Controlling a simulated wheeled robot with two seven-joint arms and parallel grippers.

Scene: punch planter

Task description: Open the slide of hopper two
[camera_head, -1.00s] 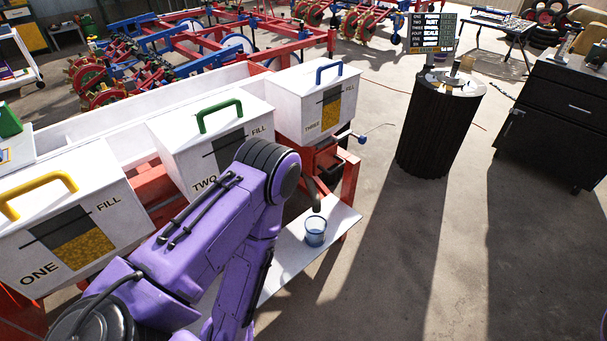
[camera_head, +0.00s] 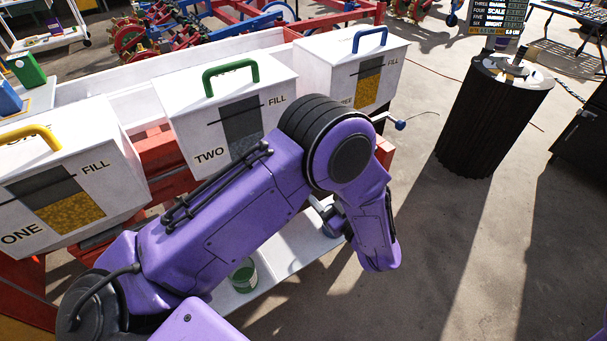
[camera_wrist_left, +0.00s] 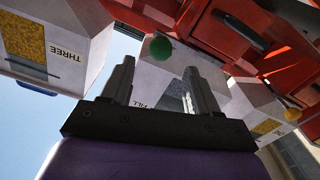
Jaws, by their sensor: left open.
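Hopper two (camera_head: 190,125) is a white box with a green handle, a "TWO" label and a grey window in the head view. In the left wrist view, the scene appears tilted and a green round knob (camera_wrist_left: 160,48) sits near hopper two's underside. My left gripper (camera_wrist_left: 159,68) is open and empty, its two fingers on either side of the knob in the picture; I cannot tell their depth from it. My right gripper is not in view.
Hopper one (camera_head: 110,200) stands left and hopper three (camera_head: 395,60) right, partly behind my arm. A green-marked container (camera_head: 243,276) stands on the white board (camera_head: 285,262) below. A dark barrel (camera_head: 490,115) stands right.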

